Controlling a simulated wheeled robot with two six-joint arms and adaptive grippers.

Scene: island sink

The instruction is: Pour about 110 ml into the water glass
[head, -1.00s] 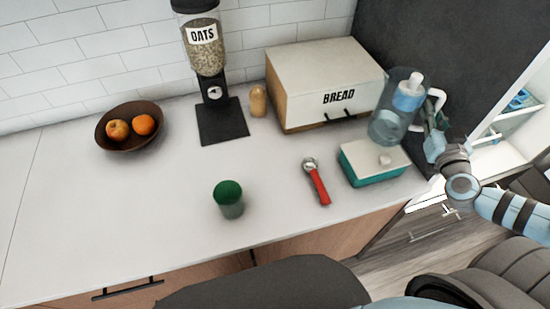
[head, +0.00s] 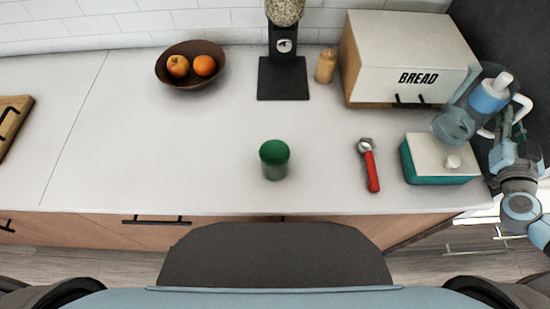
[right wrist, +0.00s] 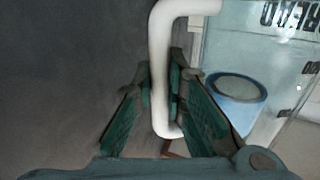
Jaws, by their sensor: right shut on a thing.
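A clear bluish pitcher (head: 455,124) with a blue and white top and a white handle is held over the right end of the counter. My right gripper (head: 509,133) is shut on its handle. In the right wrist view the fingers (right wrist: 165,110) close around the white handle (right wrist: 160,75). The pitcher leans in the head view; how much is real tilt I cannot tell. A small cup with a green top and see-through lower part (head: 274,160), possibly the water glass, stands upright near the counter's front edge. It is well left of the pitcher. My left gripper is not in view.
A teal box with a white lid (head: 440,160) stands below the pitcher, a red-handled tool (head: 369,165) left of it. Behind are a bread box (head: 405,50), a small shaker (head: 326,66), an oats dispenser (head: 283,75) and a fruit bowl (head: 190,65).

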